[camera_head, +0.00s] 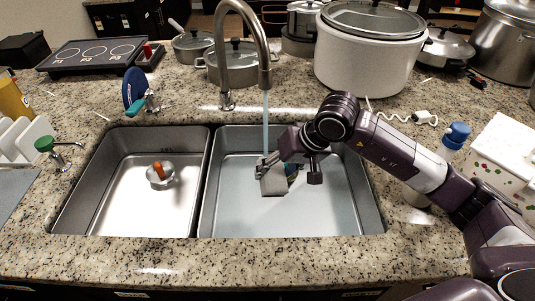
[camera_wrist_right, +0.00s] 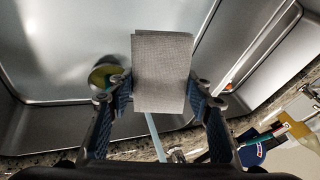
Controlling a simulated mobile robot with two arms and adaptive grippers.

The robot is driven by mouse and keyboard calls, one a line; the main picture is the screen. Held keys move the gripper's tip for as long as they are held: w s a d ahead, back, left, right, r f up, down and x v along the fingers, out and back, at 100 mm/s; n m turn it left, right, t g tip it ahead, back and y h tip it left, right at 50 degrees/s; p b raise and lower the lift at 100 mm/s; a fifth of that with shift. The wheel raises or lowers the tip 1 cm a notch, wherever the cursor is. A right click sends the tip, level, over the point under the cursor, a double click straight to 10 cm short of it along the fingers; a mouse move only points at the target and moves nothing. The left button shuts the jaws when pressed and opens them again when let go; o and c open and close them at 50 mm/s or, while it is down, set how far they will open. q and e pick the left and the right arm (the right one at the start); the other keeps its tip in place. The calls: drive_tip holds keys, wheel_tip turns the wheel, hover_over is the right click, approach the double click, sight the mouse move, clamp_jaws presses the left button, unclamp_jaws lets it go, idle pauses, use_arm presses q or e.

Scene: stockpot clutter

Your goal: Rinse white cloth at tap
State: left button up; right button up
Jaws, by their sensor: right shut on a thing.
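The white cloth (camera_head: 273,183) looks like a pale grey folded rectangle over the right sink basin (camera_head: 335,205). My right gripper (camera_head: 277,163) is shut on it. In the right wrist view the cloth (camera_wrist_right: 162,62) sits between the two blue-padded fingers (camera_wrist_right: 160,88), flat and squared. The tap (camera_head: 264,65) is running. Its thin blue water stream (camera_head: 266,118) comes down to the cloth and gripper, and in the wrist view the stream (camera_wrist_right: 154,135) meets the cloth's lower edge. Whether the cloth is wet cannot be told. My left gripper is not in view.
A yellow-green round item (camera_wrist_right: 103,74) lies in the right basin beside the cloth. The left basin (camera_head: 120,205) holds a small metal item with an orange part (camera_head: 160,174). A big white pot (camera_head: 365,50) stands behind the right basin. A blue-capped bottle (camera_head: 452,138) stands right.

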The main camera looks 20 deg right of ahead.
idle(0.5)
drive_tip(key=shift+s+a+r, duration=0.2)
drive_tip(key=shift+s+r, duration=0.85)
drive_tip(key=shift+s, duration=0.2)
drive_tip(key=shift+s+a+r, duration=0.15)
drive_tip(key=shift+s+r, duration=0.85)
drive_tip(key=shift+s, duration=0.25)
